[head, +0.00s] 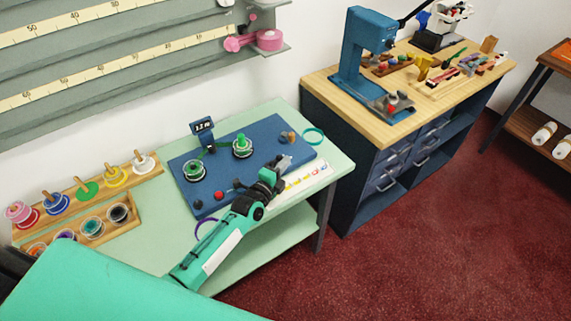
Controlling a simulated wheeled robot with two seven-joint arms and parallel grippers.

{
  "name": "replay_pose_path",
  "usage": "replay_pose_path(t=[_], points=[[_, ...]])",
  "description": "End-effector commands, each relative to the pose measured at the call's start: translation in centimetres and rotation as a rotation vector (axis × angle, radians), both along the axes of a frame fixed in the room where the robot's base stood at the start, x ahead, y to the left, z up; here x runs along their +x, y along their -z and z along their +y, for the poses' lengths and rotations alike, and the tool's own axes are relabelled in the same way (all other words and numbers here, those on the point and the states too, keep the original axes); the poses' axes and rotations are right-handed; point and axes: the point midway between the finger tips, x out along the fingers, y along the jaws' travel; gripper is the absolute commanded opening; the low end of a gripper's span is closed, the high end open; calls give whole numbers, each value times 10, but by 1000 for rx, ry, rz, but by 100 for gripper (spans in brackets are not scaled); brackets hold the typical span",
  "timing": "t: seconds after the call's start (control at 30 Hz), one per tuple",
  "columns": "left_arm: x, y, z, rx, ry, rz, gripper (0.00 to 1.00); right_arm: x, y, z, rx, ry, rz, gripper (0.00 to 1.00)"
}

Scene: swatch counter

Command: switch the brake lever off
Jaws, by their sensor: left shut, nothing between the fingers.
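The blue board (178,160) lies on a pale green table and carries two spools on round mounts, a green spool (242,146) and a dark green-and-white one (194,170), with a small counter display (203,131) behind them. A red knob (219,195) and a dark knob (198,204) sit at the board's front left. A small brown-and-grey part (287,137) stands at its right. I cannot tell which part is the brake lever. My left gripper (283,161) is shut and empty over the right part of the board, hiding what is under it. My right gripper is out of view.
Wooden racks (148,177) with coloured spools stand at the table's left. A colour card (306,178) and a teal ring (313,135) lie at the right, a purple ring (205,228) at the front. A workbench with a blue press (354,60) stands beyond.

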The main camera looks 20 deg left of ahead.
Motion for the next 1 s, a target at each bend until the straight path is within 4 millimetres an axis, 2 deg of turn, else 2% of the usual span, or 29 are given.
replay_pose_path(t=[1.0], points=[[5, -10, 6, -113, 0, 88, 0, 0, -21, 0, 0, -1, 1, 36]])
